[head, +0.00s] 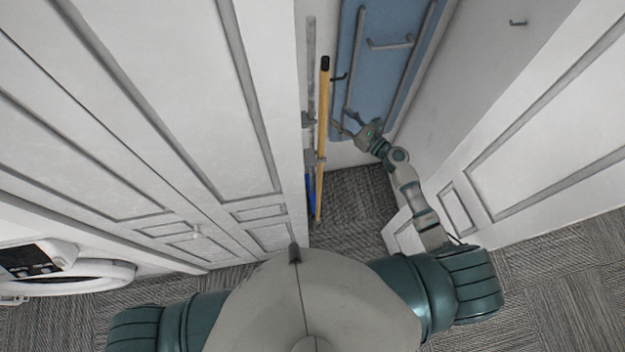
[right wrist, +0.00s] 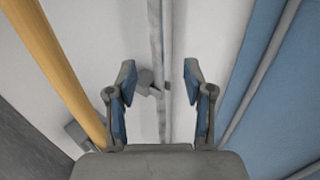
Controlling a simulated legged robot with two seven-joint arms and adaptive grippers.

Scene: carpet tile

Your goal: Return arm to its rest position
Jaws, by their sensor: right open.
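My right arm (head: 410,190) reaches forward into an open closet in the head view. My right gripper (head: 342,119) is open beside the lower left edge of a blue ironing board (head: 375,65). In the right wrist view the two fingers of my right gripper (right wrist: 159,78) stand apart with nothing held between them. A grey vertical rail (right wrist: 160,40) with a small bracket shows beyond the gap. Whether the fingers touch the rail or the board cannot be told. My left gripper is not in view.
A yellow pole (head: 322,130) stands left of the gripper, also in the right wrist view (right wrist: 62,75). A white door (head: 150,90) is at left, another white panel (head: 560,130) at right. A washing machine (head: 75,270) stands lower left. Carpet (head: 350,205) below the gripper is clear.

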